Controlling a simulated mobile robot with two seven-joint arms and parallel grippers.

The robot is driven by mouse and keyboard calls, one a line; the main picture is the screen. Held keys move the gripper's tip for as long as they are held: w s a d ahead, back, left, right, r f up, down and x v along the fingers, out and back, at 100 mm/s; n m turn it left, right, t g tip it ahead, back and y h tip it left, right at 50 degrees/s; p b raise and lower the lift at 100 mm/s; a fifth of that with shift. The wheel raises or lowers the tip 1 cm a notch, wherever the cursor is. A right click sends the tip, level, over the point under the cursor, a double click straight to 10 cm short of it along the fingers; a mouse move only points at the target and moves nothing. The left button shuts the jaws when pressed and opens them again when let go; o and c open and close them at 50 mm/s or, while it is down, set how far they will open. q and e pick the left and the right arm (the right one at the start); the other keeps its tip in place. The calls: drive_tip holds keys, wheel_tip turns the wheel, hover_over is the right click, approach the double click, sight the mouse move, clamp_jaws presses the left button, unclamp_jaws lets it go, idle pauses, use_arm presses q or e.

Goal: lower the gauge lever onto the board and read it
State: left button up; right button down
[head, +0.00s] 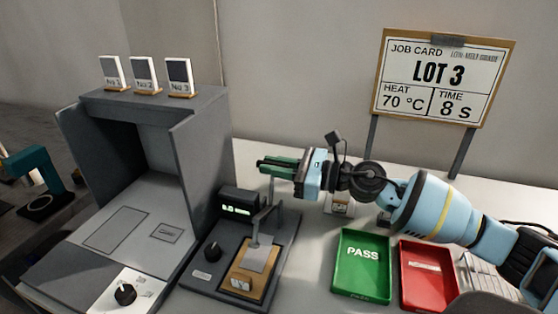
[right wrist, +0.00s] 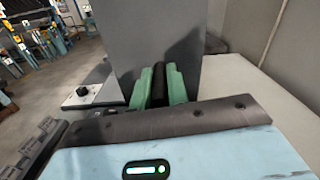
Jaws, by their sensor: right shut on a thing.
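The gauge (head: 207,272) stands on the table in the middle of the head view, a dark base with a knob and a lit green display (head: 236,210) whose digits are too small to read surely. A wooden board (head: 262,287) with a pale grey piece (head: 258,259) lies on its base. A thin grey post (head: 271,190) rises behind it towards my right gripper (head: 268,163). The right gripper's green fingers are shut on a black bar (right wrist: 159,84), apparently the gauge lever's grip, high above the board. My left gripper is out of view.
A green PASS tray (head: 362,283) and a red tray (head: 428,291) stand right of the gauge. A grey press-like machine (head: 205,150) with several cards on top stands left. A job card (head: 443,78) reads LOT 3, 70 °C, 8 s.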

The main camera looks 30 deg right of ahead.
drive_tip(key=shift+s+a+r+n, duration=0.1)
drive_tip(key=shift+s+a+n, duration=0.7)
drive_tip(key=shift+n, duration=0.4)
drive_tip(key=shift+s+a+f+n+p, duration=0.2)
drive_tip(key=shift+s+a+n+p, duration=0.4)
drive_tip(key=shift+n, duration=0.4)
drive_tip(key=shift+a, duration=0.1)
drive_tip(key=c, duration=1.4)
unclamp_jaws()
drive_tip(key=shift+o, duration=0.2)
drive_tip(key=b+v, duration=0.4)
drive_tip(key=v, duration=0.3)
drive_tip(key=shift+s+d+b, duration=0.25)
drive_tip(key=shift+s+b, duration=0.05)
drive_tip(key=shift+b, duration=0.1)
